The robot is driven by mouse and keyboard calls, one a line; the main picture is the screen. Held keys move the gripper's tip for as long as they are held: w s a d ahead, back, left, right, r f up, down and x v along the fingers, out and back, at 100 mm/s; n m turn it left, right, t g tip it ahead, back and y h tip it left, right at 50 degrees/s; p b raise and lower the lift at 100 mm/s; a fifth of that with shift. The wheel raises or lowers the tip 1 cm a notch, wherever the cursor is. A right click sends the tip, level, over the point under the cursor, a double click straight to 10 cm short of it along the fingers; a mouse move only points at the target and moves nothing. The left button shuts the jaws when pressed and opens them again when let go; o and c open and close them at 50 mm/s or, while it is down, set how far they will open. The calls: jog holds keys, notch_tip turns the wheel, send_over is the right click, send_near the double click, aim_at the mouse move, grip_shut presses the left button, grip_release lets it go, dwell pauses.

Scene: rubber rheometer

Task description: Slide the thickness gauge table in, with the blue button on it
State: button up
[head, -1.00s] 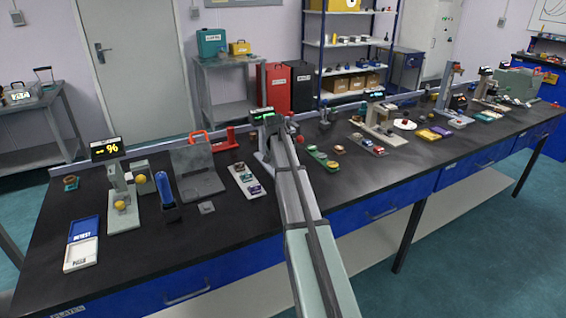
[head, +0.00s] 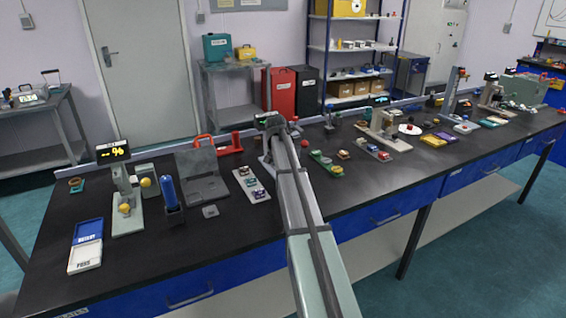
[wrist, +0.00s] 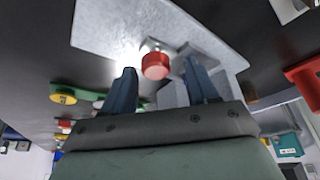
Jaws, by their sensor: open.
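In the head view the thickness gauge (head: 267,121), with a small green-lit display, stands mid-bench, mostly hidden behind my arm. In the wrist view a red round knob (wrist: 156,67) on a short metal stub sits at a pale grey metal plate (wrist: 105,28), which seems to be part of the gauge. My gripper (wrist: 162,72) is open, with its two blue fingers apart on either side of the knob as seen here. I cannot tell whether they touch it. I cannot make out a blue button on the gauge table in either view.
Left of the gauge a white tray (head: 244,172) holds several small coloured samples. A green tray (head: 321,158) lies to the right. The front strip of the black bench (head: 370,190) is clear.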

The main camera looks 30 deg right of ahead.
jog(key=v, duration=1.3)
jog(key=shift+r, duration=0.35)
jog(key=shift+s, duration=0.1)
